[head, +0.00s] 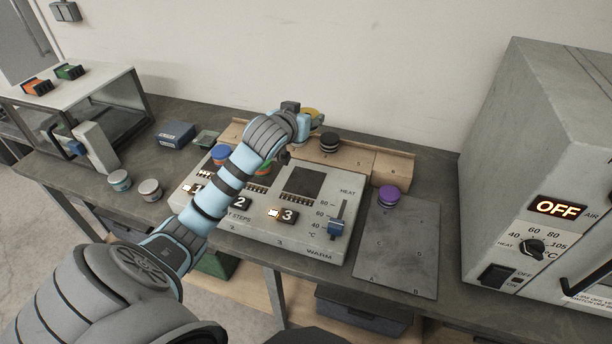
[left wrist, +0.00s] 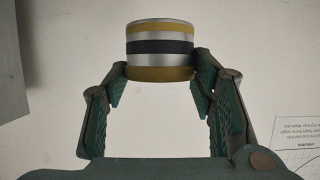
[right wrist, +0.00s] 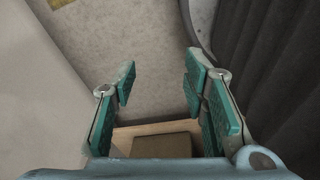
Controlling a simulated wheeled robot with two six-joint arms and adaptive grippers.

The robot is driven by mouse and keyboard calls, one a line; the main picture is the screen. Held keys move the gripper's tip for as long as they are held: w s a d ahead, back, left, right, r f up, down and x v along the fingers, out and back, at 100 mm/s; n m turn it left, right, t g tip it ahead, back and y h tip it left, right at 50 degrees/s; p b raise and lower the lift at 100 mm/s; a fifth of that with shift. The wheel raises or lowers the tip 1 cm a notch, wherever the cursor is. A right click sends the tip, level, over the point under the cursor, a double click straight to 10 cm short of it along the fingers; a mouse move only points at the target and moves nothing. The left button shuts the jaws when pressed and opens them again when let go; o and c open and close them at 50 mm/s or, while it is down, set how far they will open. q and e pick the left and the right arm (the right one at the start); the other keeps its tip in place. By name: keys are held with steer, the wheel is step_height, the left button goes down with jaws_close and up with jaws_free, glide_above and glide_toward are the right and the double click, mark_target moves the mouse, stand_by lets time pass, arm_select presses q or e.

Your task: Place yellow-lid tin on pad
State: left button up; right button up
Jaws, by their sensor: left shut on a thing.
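The yellow-lid tin (left wrist: 160,48), silver with a dark band and yellow bands, is between the fingertips of my left gripper (left wrist: 160,75), which is shut on it. A dark square pad (head: 304,181) lies bare on top of the grey heater unit (head: 262,222). My right gripper (right wrist: 160,90) is open and empty, out of the head view.
A black-lid tin (head: 329,142) stands on the wooden rack (head: 375,163). Blue-lid (head: 221,154) and green-lid tins are partly behind my arm. A grey oven (head: 540,170) stands right.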

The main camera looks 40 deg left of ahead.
arm_select(q)
steer(key=f+b, duration=0.1)
steer(key=f, duration=0.5)
steer(key=f+b, duration=0.1)
steer(key=f, duration=0.5)
steer(key=f+b, duration=0.1)
steer(key=f, duration=0.5)
steer(key=shift+s+f+b, duration=0.35)
steer(key=shift+b, duration=0.05)
arm_select(e)
steer(key=f, duration=0.2)
steer(key=s+f, duration=0.1)
steer(key=f, duration=0.1)
steer(key=shift+s+a, duration=0.1)
steer(key=shift+a, duration=0.05)
arm_select(q)
steer(key=o, duration=1.2)
steer(key=shift+r, duration=0.1)
steer(key=shift+s+r, duration=0.15)
steer(key=shift+s, duration=0.15)
steer(key=p+v, duration=0.2)
steer(key=v, duration=0.9)
steer(key=shift+s+d+p, duration=0.15)
steer(key=shift+s+p, duration=0.1)
steer(key=shift+p, duration=0.15)
arm_select(e)
step_height(320, 180, up, 3)
steer(key=shift+f, duration=0.2)
